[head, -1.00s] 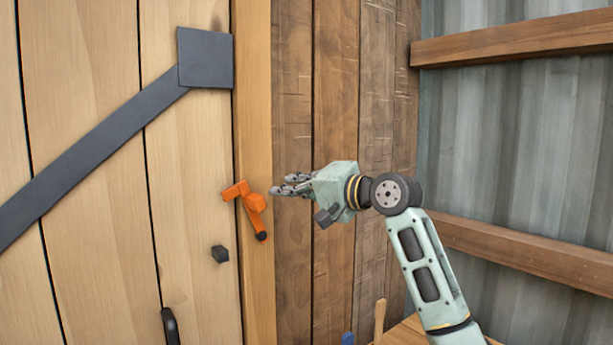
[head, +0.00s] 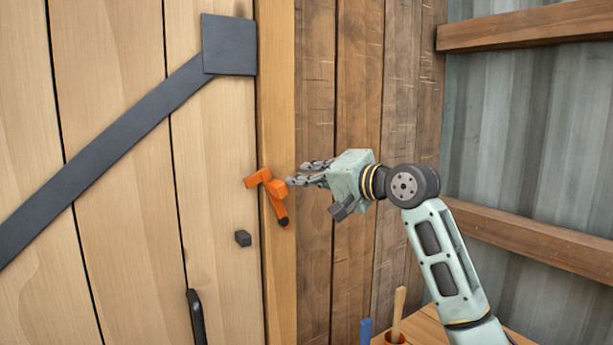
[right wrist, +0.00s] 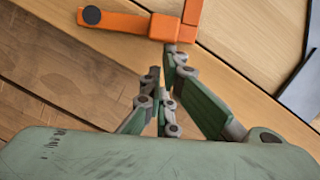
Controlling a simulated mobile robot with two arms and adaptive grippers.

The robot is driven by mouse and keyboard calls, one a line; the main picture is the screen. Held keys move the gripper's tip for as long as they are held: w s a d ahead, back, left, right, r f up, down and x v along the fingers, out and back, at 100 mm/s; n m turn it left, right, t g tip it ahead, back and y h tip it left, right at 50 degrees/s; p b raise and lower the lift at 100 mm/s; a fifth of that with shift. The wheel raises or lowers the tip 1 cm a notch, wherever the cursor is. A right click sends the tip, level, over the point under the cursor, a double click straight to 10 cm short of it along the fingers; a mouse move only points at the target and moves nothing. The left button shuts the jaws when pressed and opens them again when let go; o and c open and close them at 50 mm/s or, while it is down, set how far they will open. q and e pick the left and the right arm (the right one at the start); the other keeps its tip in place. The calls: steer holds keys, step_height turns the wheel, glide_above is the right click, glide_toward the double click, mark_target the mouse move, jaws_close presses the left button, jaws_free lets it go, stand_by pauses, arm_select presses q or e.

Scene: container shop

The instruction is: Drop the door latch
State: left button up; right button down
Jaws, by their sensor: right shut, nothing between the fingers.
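The orange door latch (head: 271,191) is on the door frame beside the wooden door (head: 215,160). Its dark-tipped arm hangs down, tilted a little to the right, and a short orange piece points left over the door edge. My right gripper (head: 302,174) is shut and empty, just right of the latch. In the right wrist view its fingertips (right wrist: 165,75) are close to the orange latch (right wrist: 140,22); I cannot tell whether they touch. My left gripper is not in view.
A dark handle (head: 196,316) is low on the door, and a dark diagonal brace (head: 120,135) crosses it. Plank wall lies behind my right arm. A wooden surface with a pot and tools (head: 398,315) is at the bottom right.

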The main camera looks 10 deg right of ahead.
mark_target(265, 181)
steer(key=shift+a, duration=0.15)
steer(key=a+n+p, duration=0.1)
steer(key=s+a+n+h+p, duration=0.1)
steer(key=a+n+p, duration=0.1)
steer(key=s+a+n+p, duration=0.1)
steer(key=a+n, duration=0.1)
steer(key=shift+a+f+h, duration=0.1)
steer(key=shift+a+h, duration=0.1)
steer(key=shift+h, duration=0.2)
steer(key=s+a+f+n+h+p, duration=0.2)
steer(key=a+f+n, duration=0.2)
steer(key=a+n, duration=0.1)
steer(key=shift+a+f+n, duration=0.2)
steer(key=shift+f+n, duration=0.15)
steer(key=shift+n, duration=0.15)
stand_by(0.4)
